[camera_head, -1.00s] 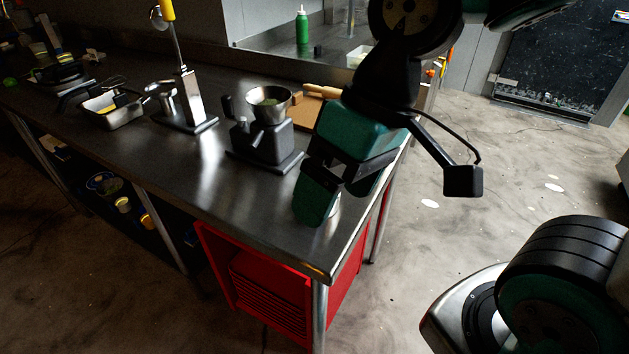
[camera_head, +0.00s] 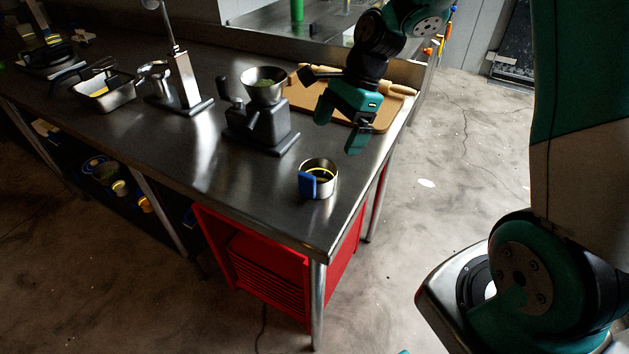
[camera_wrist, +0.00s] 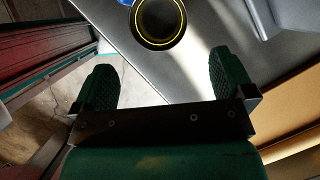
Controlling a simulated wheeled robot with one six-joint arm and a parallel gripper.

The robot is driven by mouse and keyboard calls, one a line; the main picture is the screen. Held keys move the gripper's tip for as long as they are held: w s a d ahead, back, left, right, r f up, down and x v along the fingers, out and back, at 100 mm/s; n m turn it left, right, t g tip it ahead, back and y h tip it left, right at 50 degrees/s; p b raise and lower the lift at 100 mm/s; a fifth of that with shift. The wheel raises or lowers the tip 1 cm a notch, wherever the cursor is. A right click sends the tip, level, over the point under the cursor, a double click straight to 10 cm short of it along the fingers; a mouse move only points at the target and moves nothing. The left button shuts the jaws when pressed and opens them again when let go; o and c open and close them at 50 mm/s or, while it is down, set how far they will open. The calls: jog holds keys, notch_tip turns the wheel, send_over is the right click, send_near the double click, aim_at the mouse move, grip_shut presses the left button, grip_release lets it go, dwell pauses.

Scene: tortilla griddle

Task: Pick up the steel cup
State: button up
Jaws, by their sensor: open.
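The steel cup (camera_head: 319,180) stands upright near the front right corner of the steel table, with a blue piece on its near left side. My gripper (camera_head: 338,137) is open and empty, above the table and behind the cup, apart from it. In the wrist view, the cup (camera_wrist: 159,22) shows at the top edge with a yellow ring inside its rim. It lies beyond the open fingers of my gripper (camera_wrist: 160,84), roughly between them in line. Its top part is cut off by the frame, and a bit of blue shows there.
A grinder (camera_head: 262,118) with a steel funnel stands left of the cup. A wooden board (camera_head: 377,121) with a rolling pin (camera_head: 397,88) lies behind my gripper. A red crate (camera_head: 262,272) is below the table. The table (camera_head: 268,194) is bare around the cup.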

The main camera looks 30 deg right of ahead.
aim_at(319, 173)
jog(key=p+x, duration=0.1)
jog(key=x, duration=0.9)
jog(key=shift+s+a+f, duration=0.15)
jog(key=shift+f, duration=0.15)
jog(key=c, duration=0.8)
